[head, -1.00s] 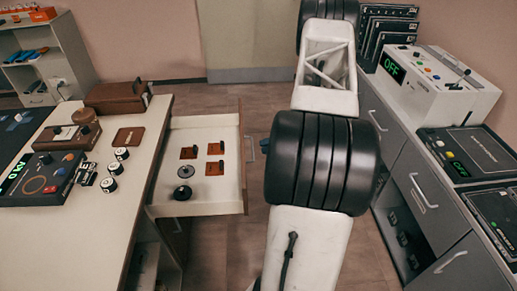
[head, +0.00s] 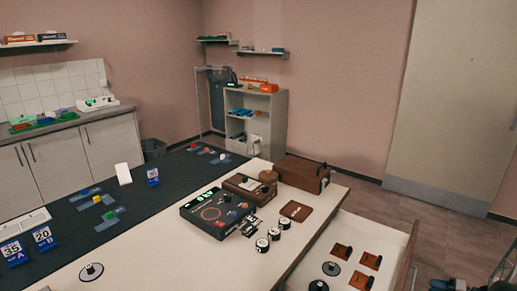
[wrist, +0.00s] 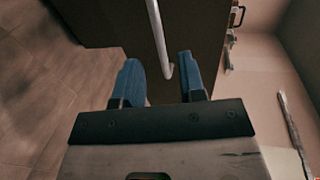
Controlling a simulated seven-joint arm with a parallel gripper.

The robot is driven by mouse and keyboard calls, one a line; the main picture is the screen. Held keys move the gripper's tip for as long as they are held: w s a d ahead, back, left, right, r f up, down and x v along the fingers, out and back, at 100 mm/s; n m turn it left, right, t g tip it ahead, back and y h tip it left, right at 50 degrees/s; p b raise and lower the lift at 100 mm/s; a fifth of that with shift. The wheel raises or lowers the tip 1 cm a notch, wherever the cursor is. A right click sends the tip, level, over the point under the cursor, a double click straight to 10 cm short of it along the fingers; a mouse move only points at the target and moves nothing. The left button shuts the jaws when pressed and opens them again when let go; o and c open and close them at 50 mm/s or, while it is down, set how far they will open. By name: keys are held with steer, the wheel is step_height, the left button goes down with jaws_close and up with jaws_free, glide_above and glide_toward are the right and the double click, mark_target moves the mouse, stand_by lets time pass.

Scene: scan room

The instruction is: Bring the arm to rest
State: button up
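My gripper (wrist: 158,75) shows in the wrist view with its two blue fingers spread apart and nothing clasped between them. A pale bar (wrist: 157,35), like a handle, runs along a dark brown panel (wrist: 110,20) beyond the fingertips. Its lower end appears between the fingers, but I cannot tell how near it is. My arm is mostly out of the head view.
An open drawer (head: 388,228) juts from the white-topped bench (head: 315,215), with brown blocks (head: 341,251) and a grey disc (head: 331,268) inside. A dark console (head: 215,210) and brown boxes stand on the bench. Floor (head: 437,225) is clear toward the door (head: 450,100).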

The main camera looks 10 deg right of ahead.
steer(key=w+a+r+n+g+h, duration=0.1)
steer(key=w+a+r+n+g, duration=0.2)
steer(key=a+r, duration=0.8)
steer(key=w+a+r+n+g, duration=0.1)
steer(key=w+a+r+g, duration=0.35)
steer(key=a+r, duration=0.6)
steer(key=s+a+r+n+g+h, duration=0.1)
steer(key=s+a+r+g+h, duration=0.15)
steer(key=a+r, duration=0.45)
steer(key=s+a+r+n+g+h, duration=0.1)
steer(key=s+a+r, duration=0.3)
steer(key=a, duration=0.5)
steer(key=s+a+r+n+t+h, duration=0.1)
steer(key=s+a+r+h, duration=0.2)
steer(key=s+a, duration=0.5)
steer(key=s+a+r+n+t+h, duration=0.1)
steer(key=s+a+r+h, duration=0.2)
steer(key=s+a+r, duration=0.3)
steer(key=s+a, duration=0.2)
steer(key=s, duration=0.3)
steer(key=shift+a+r+n+t+h, duration=0.3)
steer(key=shift+n+h, duration=0.05)
steer(key=shift+n, duration=0.05)
